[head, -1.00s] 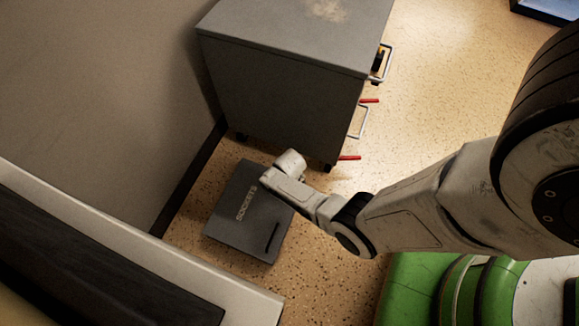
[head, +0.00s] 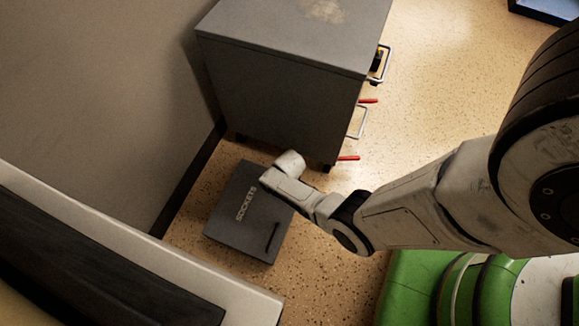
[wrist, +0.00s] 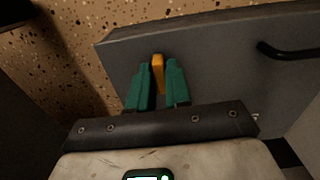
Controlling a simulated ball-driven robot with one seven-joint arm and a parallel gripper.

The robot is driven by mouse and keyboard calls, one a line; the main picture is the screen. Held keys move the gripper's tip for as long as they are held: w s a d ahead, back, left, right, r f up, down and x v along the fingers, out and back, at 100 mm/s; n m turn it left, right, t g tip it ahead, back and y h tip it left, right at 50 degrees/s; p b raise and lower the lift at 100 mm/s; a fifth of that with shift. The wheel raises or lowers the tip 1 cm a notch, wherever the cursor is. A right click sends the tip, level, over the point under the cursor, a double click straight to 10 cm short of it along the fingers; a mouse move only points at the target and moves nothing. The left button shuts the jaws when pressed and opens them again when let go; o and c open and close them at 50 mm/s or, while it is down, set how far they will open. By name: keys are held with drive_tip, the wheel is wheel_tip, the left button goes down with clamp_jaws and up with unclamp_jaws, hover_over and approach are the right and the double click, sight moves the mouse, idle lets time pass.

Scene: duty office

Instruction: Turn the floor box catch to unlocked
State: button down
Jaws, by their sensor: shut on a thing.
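The floor box (head: 240,228) is a dark grey lid marked "SOCKETS", lying on the floor beside the cabinet. It also shows in the wrist view (wrist: 225,70), with a black bar handle (wrist: 288,51) at the right. The catch (wrist: 158,68) is an orange piece near the lid's edge. My gripper (wrist: 157,78) has green fingers shut on the catch, one on each side. In the head view my wrist covers the catch and the fingers. I cannot tell from the catch's angle whether it is locked.
A grey wheeled cabinet (head: 285,90) with red and metal handles stands just behind the box. A wall is at the left, and a pale-edged desk (head: 240,300) is at the lower left. Speckled floor (head: 440,80) is open to the right.

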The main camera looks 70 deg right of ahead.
drive_tip(key=c, duration=1.1)
unclamp_jaws()
wheel_tip(320, 180, up, 11)
drive_tip(key=p, duration=0.7)
drive_tip(key=shift+f, duration=0.1)
drive_tip(key=s+a+r, duration=0.3)
drive_tip(key=r, duration=0.6)
drive_tip(key=s+a+r+m+t+p, duration=0.1)
drive_tip(key=s+a+r, duration=0.15)
drive_tip(key=r, duration=0.65)
drive_tip(key=s+a+r, duration=0.2)
drive_tip(key=a+r, duration=0.2)
drive_tip(key=r, duration=0.6)
wheel_tip(320, 180, up, 25)
drive_tip(key=p, duration=2.5)
drive_tip(key=shift+f+p, duration=0.15)
drive_tip(key=shift+p, duration=0.15)
